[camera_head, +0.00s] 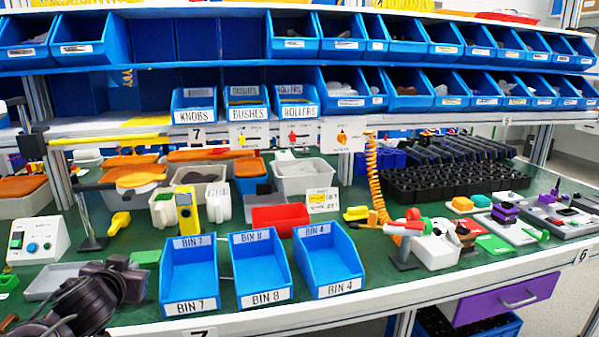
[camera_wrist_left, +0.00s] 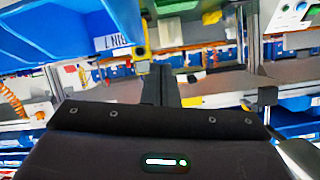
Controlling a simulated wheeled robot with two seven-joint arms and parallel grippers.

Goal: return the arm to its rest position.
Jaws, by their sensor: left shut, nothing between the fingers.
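My left gripper (camera_head: 124,277) is at the lower left of the head view, above the front of the green bench and left of the bin marked BIN 7 (camera_head: 190,283). Its dark fingers (camera_wrist_left: 160,84) are shut and empty in the wrist view. A white switch box (camera_head: 37,238) with a green button and a blue knob stands at the far left, apart from the gripper. A similar white box shows at the top right of the wrist view (camera_wrist_left: 296,14). My right gripper is not in view.
Bins marked BIN 8 (camera_head: 263,281) and BIN 4 (camera_head: 329,271) stand beside BIN 7 at the front edge. A grey tray (camera_head: 52,283) lies close to my left arm. Blue shelf bins line the back.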

